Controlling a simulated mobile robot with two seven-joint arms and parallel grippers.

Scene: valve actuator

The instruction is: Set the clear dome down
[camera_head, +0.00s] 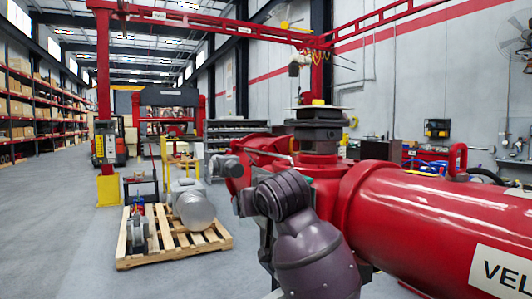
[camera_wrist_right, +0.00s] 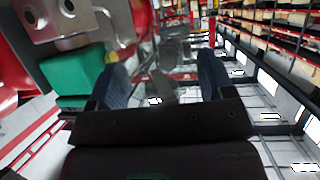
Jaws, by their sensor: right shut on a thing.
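In the right wrist view my right gripper (camera_wrist_right: 163,65) has its two blue fingers on either side of a see-through, greyish shape, the clear dome (camera_wrist_right: 166,84). It is shut on the dome, whose outline is faint against the background. In the head view my right arm's grey-purple links stand in front of the red valve actuator (camera_head: 440,215); the right gripper and the dome cannot be made out there. A dark stacked block (camera_head: 318,133) sits on top of the actuator's middle. My left gripper is in neither view.
In the wrist view a green block (camera_wrist_right: 75,75) and a grey metal block with holes (camera_wrist_right: 62,22) are close to the left finger. In the head view a wooden pallet (camera_head: 135,258) with metal parts lies on the floor at left.

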